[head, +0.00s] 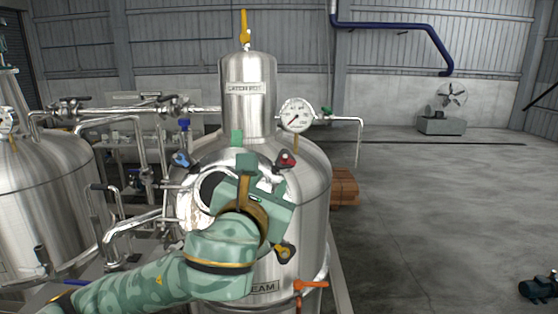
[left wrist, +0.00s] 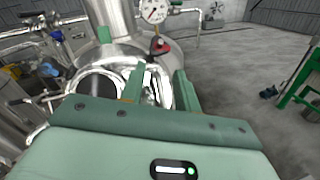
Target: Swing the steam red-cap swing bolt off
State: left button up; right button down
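The steam tank (head: 305,215) stands in the middle of the head view, with "STEAM" on its lower label. The red-cap swing bolt (head: 287,159) is at the upper right of the round manway (head: 190,205). In the left wrist view the red cap (left wrist: 160,45) shows beyond and between my fingers. My left gripper (head: 264,166) is in front of the manway, just left of and below the red cap. Its fingers (left wrist: 158,75) are apart with nothing seen held. The gripper hides part of the manway and the bolt's lower part. My right gripper is out of view.
Other capped bolts around the manway are blue (head: 181,159), green (head: 237,138) and yellow (head: 284,252). A pressure gauge (head: 297,115) and its pipe are above right. An orange-handled valve (head: 311,285) is low on the tank. The floor at right is largely free.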

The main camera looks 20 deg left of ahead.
aim_at(284, 159)
pick_arm(q)
jog(key=w, duration=0.3)
jog(key=w+p, duration=0.1)
jog(key=w, duration=0.7)
jog(key=shift+w+a+r, duration=0.1)
jog(key=shift+w+a, duration=0.15)
jog(key=shift+a, duration=0.1)
jog(key=shift+w, duration=0.6)
grip_shut()
